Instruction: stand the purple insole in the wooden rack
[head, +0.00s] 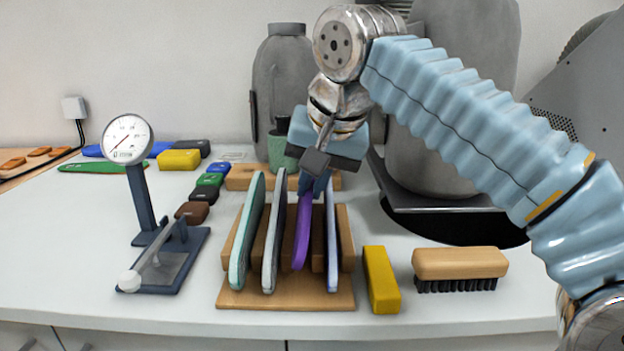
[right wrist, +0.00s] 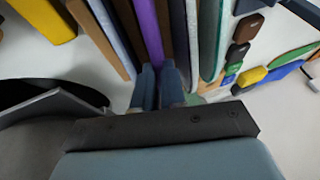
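The purple insole (head: 302,232) stands upright, slightly tilted, in a slot of the wooden rack (head: 285,299). Its top end is at my right gripper (head: 317,185), which points down from above. In the right wrist view the fingers (right wrist: 159,84) are close together with the end of the purple insole (right wrist: 149,32) between them, so the gripper looks shut on it. The fingers hide that end. A mint insole (head: 247,232) and a grey insole (head: 274,232) stand to its left, and a pale blue-white insole (head: 332,235) to its right. My left gripper is not in view.
A yellow block (head: 381,280) and a wooden brush (head: 460,268) lie right of the rack. A dial gauge stand (head: 145,200) is at left. Several coloured blocks, a green cup (head: 281,150) and grey machines stand behind. The front left of the table is clear.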

